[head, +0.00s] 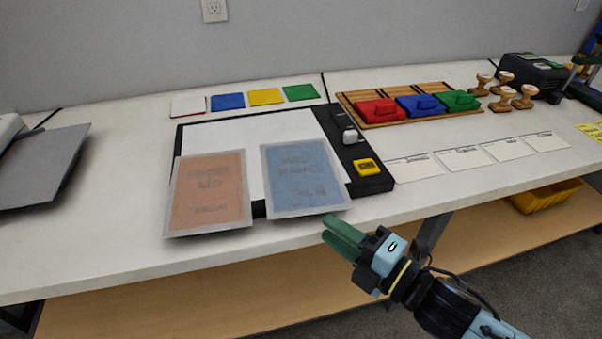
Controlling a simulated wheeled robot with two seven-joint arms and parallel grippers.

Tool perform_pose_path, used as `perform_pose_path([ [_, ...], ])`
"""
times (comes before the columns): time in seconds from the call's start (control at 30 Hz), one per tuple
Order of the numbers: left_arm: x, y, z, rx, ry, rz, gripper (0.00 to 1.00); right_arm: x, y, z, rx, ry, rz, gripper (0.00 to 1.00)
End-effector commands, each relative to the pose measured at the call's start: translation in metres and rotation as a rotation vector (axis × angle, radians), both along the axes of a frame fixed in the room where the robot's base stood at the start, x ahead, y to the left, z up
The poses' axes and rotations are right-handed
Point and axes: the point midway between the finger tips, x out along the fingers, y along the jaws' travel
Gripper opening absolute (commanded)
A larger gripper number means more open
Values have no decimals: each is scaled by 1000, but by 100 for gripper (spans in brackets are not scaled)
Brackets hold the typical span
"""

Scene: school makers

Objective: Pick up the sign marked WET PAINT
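Two flat signs with pale borders lie side by side on the board near the table's front edge. The left one is an orange sign (208,192); the right one is a blue sign (304,178). Both carry dark lettering too blurred to read, so I cannot tell which is marked WET PAINT. My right gripper (326,229), with green fingers, is just in front of the table edge, below and right of the blue sign and apart from it. Nothing shows between its fingers; whether they are parted is unclear. My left gripper is out of view.
Under the signs is a black-framed white board (230,133). A yellow block (367,167) sits on its right edge. Behind are coloured squares (265,96) and a wooden tray (419,97) of coloured blocks. White cards (460,158) and wooden stamps (500,104) are right. Grey plate (38,165) left.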

Motion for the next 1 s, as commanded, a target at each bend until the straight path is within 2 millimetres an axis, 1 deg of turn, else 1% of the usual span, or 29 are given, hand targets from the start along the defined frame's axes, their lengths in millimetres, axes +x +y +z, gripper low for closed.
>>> perform_pose_path([
  [0.03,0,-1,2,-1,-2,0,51,4,5,0,1,-2,0,28],
  [0.27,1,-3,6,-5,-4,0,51,12,14,0,1,-1,1,28],
  [0.5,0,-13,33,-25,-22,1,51,34,36,2,2,-1,1,28],
  [0.6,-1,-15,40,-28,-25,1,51,41,45,2,0,0,1,28],
  [0.7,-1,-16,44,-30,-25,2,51,43,48,2,0,1,0,28],
  [0.9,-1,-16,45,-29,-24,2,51,43,48,2,-1,2,0,28],
  [0.97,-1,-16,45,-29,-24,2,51,43,48,2,0,1,0,22],
  [1.0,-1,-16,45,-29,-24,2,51,43,48,2,0,1,0,16],
])
